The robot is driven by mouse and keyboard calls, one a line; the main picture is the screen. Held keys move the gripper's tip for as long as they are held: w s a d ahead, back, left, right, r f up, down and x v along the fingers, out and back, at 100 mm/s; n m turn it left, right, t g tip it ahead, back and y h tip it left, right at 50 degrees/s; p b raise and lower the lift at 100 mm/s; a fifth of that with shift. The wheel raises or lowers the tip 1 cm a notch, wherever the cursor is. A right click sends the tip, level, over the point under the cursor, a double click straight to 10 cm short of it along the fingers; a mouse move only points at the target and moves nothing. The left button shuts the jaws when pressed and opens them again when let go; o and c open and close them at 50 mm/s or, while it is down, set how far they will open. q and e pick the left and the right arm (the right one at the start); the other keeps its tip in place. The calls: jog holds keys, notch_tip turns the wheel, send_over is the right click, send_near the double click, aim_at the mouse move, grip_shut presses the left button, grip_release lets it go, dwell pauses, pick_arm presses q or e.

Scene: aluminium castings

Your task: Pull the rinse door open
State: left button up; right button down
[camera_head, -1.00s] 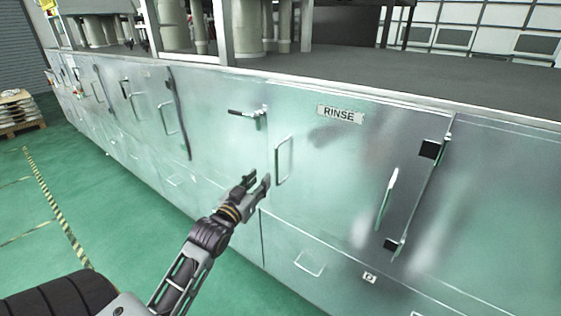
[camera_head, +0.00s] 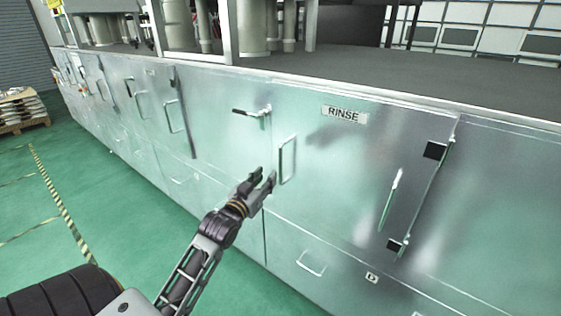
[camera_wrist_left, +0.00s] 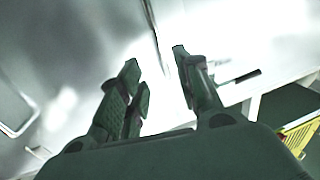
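The rinse door (camera_head: 345,185) is a shiny metal panel with a RINSE label (camera_head: 344,114), and it looks shut. Its upright bar handle (camera_head: 287,160) is near the door's left edge. A lever latch (camera_head: 252,113) with a dark grip sits above and left of that handle. My left gripper (camera_head: 262,180) is just left of and slightly below the bar handle, with its fingers apart and nothing between them. In the left wrist view the open fingers (camera_wrist_left: 160,85) point toward the metal front, and a dark-gripped lever (camera_wrist_left: 240,77) shows to their right. My right gripper is not in view.
More doors with bar handles (camera_head: 173,116) run along the cabinet to the left. A lower drawer handle (camera_head: 311,265) lies beneath the rinse door. A second slanted handle (camera_head: 391,200) is toward the right. The green floor (camera_head: 110,220) to the left is clear.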

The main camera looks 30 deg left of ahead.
aim_at(280, 162)
pick_arm(q)
jog(key=shift+w+a+r+p, duration=0.1)
jog(key=shift+w+a+p, duration=0.1)
jog(key=shift+w, duration=1.3)
jog(key=shift+w+a+f+p, duration=0.15)
jog(key=shift+w+p, duration=0.1)
jog(key=shift+w, duration=1.3)
jog(key=shift+w+a+r+p, duration=0.15)
jog(key=shift+w+a+p, duration=0.05)
jog(key=shift+w, duration=1.3)
jog(key=shift+w+a, duration=0.15)
jog(key=shift+w, duration=1.15)
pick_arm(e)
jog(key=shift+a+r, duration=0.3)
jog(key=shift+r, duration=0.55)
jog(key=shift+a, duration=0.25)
pick_arm(q)
jog(key=shift+c, duration=0.8)
grip_shut()
